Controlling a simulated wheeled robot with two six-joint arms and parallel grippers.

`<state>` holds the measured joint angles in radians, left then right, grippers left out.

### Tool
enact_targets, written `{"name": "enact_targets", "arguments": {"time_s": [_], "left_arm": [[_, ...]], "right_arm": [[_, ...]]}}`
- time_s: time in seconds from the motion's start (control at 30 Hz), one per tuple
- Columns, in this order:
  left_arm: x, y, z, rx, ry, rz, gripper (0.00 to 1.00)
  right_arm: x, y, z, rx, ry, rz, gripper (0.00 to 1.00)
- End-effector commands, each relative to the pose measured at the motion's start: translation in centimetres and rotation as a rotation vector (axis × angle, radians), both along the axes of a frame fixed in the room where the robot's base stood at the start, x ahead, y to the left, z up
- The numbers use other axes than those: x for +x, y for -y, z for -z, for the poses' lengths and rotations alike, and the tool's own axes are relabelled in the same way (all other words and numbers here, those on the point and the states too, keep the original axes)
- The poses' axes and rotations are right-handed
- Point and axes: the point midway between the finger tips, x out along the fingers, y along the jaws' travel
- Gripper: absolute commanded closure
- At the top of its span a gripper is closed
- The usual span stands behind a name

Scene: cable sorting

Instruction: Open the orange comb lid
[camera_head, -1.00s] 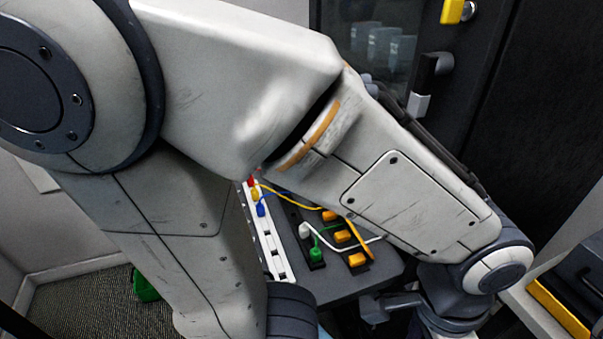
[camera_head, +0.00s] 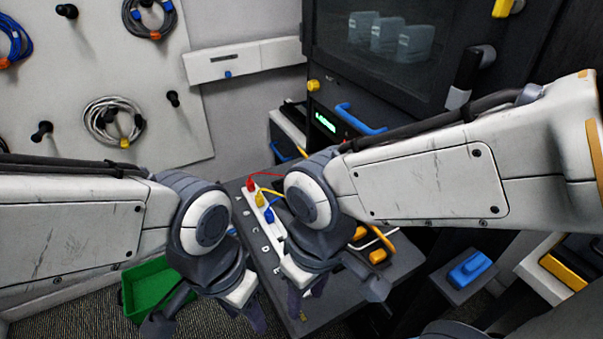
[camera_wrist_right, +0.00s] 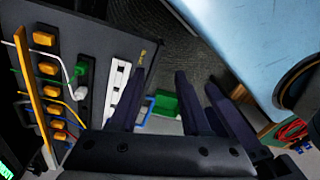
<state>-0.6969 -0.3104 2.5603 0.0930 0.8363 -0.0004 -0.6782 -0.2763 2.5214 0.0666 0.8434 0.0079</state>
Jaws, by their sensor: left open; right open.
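The orange comb lid (camera_wrist_right: 33,95) shows in the right wrist view as a long bar at the left, beside a row of orange blocks (camera_wrist_right: 47,68) with cables running past it. In the head view my right arm covers much of that area; two orange blocks (camera_head: 377,256) show just right of the wrist. My right gripper (camera_head: 308,290) is open and empty over the table's front; its spread fingers also show in the right wrist view (camera_wrist_right: 160,95), well apart from the lid. My left gripper (camera_head: 245,312) is open and empty at the table's left front edge.
A white strip (camera_head: 265,220) with red, yellow and blue plugs lies on the dark table (camera_head: 325,307). A green bin (camera_head: 150,285) stands on the floor at left. A blue object (camera_head: 468,268) sits at right. A dark cabinet stands behind; coiled cables hang on the wall.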

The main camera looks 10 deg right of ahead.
Motion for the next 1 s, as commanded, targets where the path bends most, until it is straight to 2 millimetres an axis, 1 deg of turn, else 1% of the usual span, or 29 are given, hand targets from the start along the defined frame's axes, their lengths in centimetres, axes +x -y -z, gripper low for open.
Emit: {"name": "enact_targets", "arguments": {"time_s": [0.03, 0.07, 0.13, 0.17, 0.2, 0.23, 0.27, 0.3, 0.37, 0.4, 0.5, 0.6, 0.7, 0.87, 1.0], "left_arm": [[0.0, 0.0, -0.3, 0.0, 0.0, 0.0, 0.5], [0.0, 0.0, -0.4, 0.0, 0.0, 0.0, 0.5], [0.0, 0.0, -0.7, 0.0, 0.0, 0.0, 0.5], [0.0, 0.0, -0.9, 0.0, 0.0, 0.0, 0.5], [0.0, 0.0, -1.1, 0.0, 0.0, 0.0, 0.5], [0.0, 0.0, -1.2, 0.0, 0.0, 0.0, 0.5], [0.0, 0.0, -1.4, 0.0, 0.0, 0.0, 0.5], [0.0, 0.0, -1.6, 0.0, 0.0, 0.0, 0.5], [0.0, 0.0, -1.8, 0.0, 0.0, 0.0, 0.5], [0.0, 0.0, -2.0, 0.0, 0.0, 0.0, 0.5], [0.0, 0.0, -2.3, 0.0, 0.0, 0.0, 0.5], [0.0, 0.0, -2.4, 0.0, 0.0, 0.0, 0.5], [0.0, 0.0, -2.5, 0.0, 0.0, 0.0, 0.5], [0.0, 0.0, -2.6, 0.0, 0.0, 0.0, 0.5], [0.0, 0.0, -2.9, 0.0, 0.0, 0.0, 0.5]], "right_arm": [[1.7, 0.0, -0.5, -0.021, 0.008, 0.015, 0.53], [3.0, 0.0, -0.8, -0.038, 0.016, 0.025, 0.53], [6.9, 0.3, -1.5, -0.087, 0.04, 0.054, 0.53], [8.9, 0.6, -1.8, -0.112, 0.052, 0.068, 0.53], [11.7, 1.1, -2.1, -0.149, 0.068, 0.09, 0.53], [13.8, 1.7, -2.2, -0.178, 0.081, 0.107, 0.53], [15.9, 2.3, -2.3, -0.207, 0.093, 0.123, 0.53], [18.6, 3.3, -2.3, -0.246, 0.109, 0.146, 0.53], [22.4, 5.1, -2.2, -0.302, 0.13, 0.177, 0.53], [24.6, 6.3, -2.1, -0.337, 0.143, 0.2, 0.53], [29.1, 9.3, -1.7, -0.413, 0.172, 0.243, 0.53], [31.9, 11.5, -1.3, -0.464, 0.192, 0.27, 0.53], [33.3, 12.8, -0.9, -0.493, 0.203, 0.285, 0.53], [33.9, 13.8, 0.4, -0.503, 0.204, 0.287, 0.53], [34.2, 14.8, 2.7, -0.502, 0.202, 0.287, 0.53]]}}
